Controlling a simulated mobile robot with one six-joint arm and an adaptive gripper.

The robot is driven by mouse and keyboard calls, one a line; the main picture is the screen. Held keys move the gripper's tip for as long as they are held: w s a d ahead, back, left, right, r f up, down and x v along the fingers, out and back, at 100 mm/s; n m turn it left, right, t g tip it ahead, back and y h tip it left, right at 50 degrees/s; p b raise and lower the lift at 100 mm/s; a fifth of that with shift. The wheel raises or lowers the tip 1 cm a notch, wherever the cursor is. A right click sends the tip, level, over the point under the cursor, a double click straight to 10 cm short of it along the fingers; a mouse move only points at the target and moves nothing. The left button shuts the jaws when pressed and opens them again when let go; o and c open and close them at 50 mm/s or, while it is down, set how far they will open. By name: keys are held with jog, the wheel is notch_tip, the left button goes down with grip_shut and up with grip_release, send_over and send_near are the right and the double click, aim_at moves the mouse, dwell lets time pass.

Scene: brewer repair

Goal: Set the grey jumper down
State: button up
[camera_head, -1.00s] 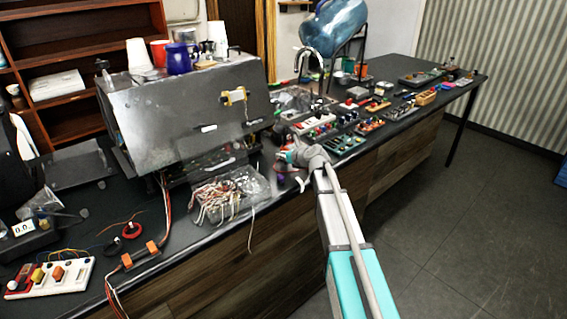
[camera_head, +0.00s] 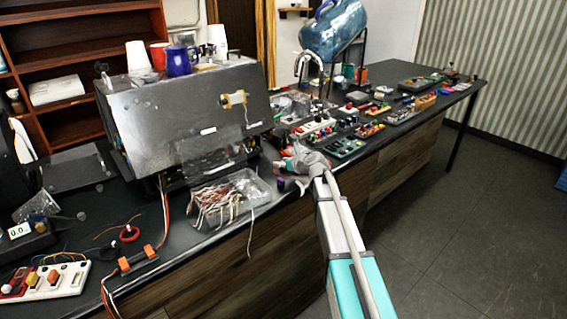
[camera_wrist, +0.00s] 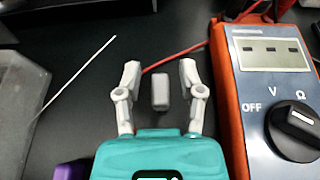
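The grey jumper (camera_wrist: 160,85) is a small grey block in the wrist view. It lies between my fingers, with a visible gap on both sides, and appears to rest on the dark counter. My gripper (camera_wrist: 160,78) is open, and its two grey fingers do not touch the jumper. In the head view my gripper (camera_head: 290,165) is low over the counter's front edge, right of the wire bin. The jumper cannot be made out there.
An orange multimeter (camera_wrist: 265,80) lies close to the right of my fingers, with a red lead (camera_wrist: 175,57) passing behind the jumper. A clear bin of wires (camera_head: 230,200) stands to the left. A purple thing (camera_wrist: 72,172) is at lower left. Several boards crowd the counter behind.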

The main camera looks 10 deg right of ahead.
jog(key=shift+r, duration=0.15)
jog(key=shift+s+r, duration=0.1)
jog(key=p+v, duration=0.5)
jog(key=v, duration=0.7)
dwell(0.7)
jog(key=shift+s+a+f+n, duration=0.1)
jog(key=shift+s+f+n, duration=0.05)
jog(key=shift+f+n, duration=0.15)
jog(key=s+f+n+g+h, duration=0.2)
jog(key=s+f+n+g, duration=0.1)
jog(key=s+n, duration=0.6)
jog(key=s+f+n+g+h, duration=0.3)
jog(key=s+f+n+g, duration=0.1)
jog(key=s+n, duration=0.5)
jog(key=s+f+n+g+h, duration=0.2)
jog(key=s+f+n+g, duration=0.2)
jog(key=s+n, duration=0.6)
jog(key=shift+d+n, duration=0.2)
jog(key=shift+n, duration=0.1)
